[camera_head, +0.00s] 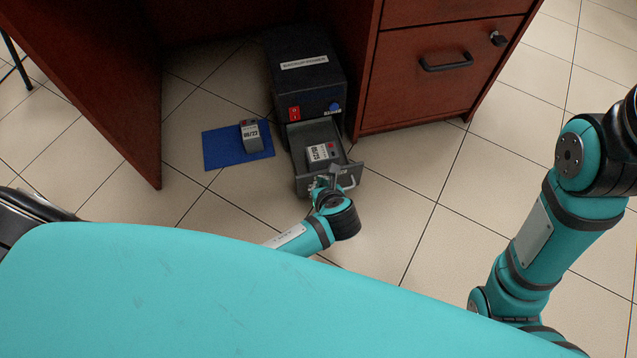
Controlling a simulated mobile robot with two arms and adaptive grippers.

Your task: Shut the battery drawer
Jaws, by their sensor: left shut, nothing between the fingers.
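The battery drawer (299,159) is pulled out from the lower front of a black backup power unit (302,75) on the floor under the desk. A grey battery (322,154) with a white date label lies in the drawer. My left gripper (333,175) is shut and empty at the drawer's front panel, beside its light handle (348,184). The gripper covers part of the panel, and I cannot tell whether it touches it. My right arm shows at the right edge, but its gripper is outside the view.
A second grey battery (250,135) stands on a blue mat (222,150) left of the unit. The desk's side panel (120,95) and a wooden cabinet (420,90) flank the unit. The tiled floor in front and to the right is clear.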

